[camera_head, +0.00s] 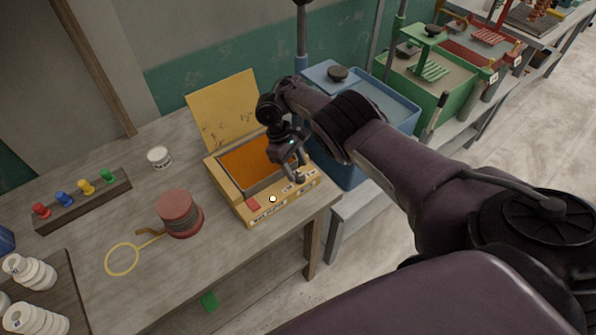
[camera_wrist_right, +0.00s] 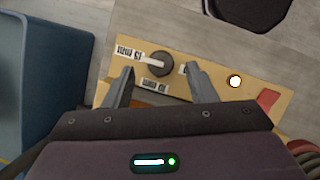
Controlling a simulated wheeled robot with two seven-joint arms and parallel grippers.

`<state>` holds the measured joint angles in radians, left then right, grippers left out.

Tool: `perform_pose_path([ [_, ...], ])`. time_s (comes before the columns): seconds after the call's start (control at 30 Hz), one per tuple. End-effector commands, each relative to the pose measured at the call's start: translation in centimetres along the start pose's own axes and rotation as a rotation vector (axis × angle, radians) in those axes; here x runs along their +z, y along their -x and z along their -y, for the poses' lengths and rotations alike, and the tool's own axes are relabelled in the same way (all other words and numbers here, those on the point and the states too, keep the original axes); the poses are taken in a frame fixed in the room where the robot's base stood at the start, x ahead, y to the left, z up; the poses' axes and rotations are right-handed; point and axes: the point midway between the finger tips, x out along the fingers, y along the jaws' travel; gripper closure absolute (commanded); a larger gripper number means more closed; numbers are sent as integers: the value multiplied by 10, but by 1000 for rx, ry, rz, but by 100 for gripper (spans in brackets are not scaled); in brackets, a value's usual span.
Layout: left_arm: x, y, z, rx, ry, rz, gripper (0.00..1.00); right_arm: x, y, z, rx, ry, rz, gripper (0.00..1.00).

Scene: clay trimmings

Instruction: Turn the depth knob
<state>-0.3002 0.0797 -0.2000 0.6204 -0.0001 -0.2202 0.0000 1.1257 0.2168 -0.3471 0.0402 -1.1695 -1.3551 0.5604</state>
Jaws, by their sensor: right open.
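The depth knob (camera_wrist_right: 160,64) is a dark round knob with a pale pointer bar, on the yellow front panel of a box. In the right wrist view it lies between and just beyond the fingertips of my right gripper (camera_wrist_right: 158,80), which is open with a finger to each side. In the head view my right gripper (camera_head: 295,174) is over the right end of the panel and partly covers the knob. The yellow box (camera_head: 238,202) has its lid (camera_head: 223,110) raised and an orange inside (camera_head: 250,165). My left gripper is not in view.
A lit round light (camera_head: 273,199) and a red switch (camera_head: 253,205) are on the same panel. A red spool (camera_head: 178,212), a yellow ring (camera_head: 122,259) and a white jar (camera_head: 159,157) stand left of the box. A blue bin (camera_head: 390,105) is close on the right.

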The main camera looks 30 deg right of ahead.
Motion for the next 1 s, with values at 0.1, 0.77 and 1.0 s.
perform_pose_path([
  [0.1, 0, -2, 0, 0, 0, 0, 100, -1, 22, 0, -1, 0, -3, 49],
  [0.77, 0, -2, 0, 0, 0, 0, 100, 0, 52, 0, 0, -1, 0, 49],
  [1.0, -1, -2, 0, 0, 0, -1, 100, 0, 52, 0, 0, -1, 0, 49],
])
